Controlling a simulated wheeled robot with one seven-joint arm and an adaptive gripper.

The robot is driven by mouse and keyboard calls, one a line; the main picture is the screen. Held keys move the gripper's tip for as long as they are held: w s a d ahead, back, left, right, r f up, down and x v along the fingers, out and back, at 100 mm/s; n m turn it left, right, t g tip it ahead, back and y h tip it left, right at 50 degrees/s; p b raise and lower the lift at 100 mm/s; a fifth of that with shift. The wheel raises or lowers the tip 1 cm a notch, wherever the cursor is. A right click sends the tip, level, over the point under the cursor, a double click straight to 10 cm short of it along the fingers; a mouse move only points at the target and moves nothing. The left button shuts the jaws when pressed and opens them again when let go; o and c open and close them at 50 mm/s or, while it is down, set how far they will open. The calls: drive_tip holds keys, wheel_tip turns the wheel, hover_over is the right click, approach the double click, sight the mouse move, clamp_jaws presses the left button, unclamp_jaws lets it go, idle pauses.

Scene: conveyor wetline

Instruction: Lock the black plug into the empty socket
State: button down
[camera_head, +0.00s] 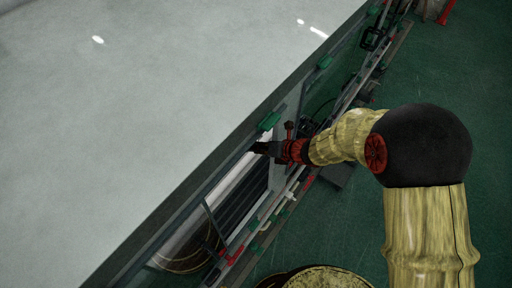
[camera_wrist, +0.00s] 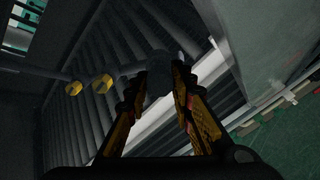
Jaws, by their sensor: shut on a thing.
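My gripper (camera_wrist: 158,84) is shut on a dark, rounded cylinder, seemingly the black plug (camera_wrist: 158,66), held between its black-and-yellow fingers in the wrist view. In the head view my gripper (camera_head: 265,148) reaches left to the side of the conveyor frame, and the plug cannot be made out there. Two round yellow-and-dark fittings (camera_wrist: 73,88) (camera_wrist: 101,83) sit side by side left of the fingers in the wrist view. I cannot tell whether either is the empty socket; no socket opening shows clearly.
A large pale conveyor surface (camera_head: 150,90) fills the upper left of the head view. Its side has green brackets (camera_head: 270,121) and a long rail (camera_head: 350,93) near my arm. Dark rollers or bars (camera_wrist: 75,125) lie behind the fingers. Green floor (camera_head: 340,235) is open at right.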

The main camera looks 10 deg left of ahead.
drive_tip(key=shift+b+x, duration=0.55)
drive_tip(key=shift+x, duration=0.4)
drive_tip(key=c, duration=1.5)
unclamp_jaws()
drive_tip(key=shift+o, duration=0.2)
drive_tip(key=v, duration=1.2)
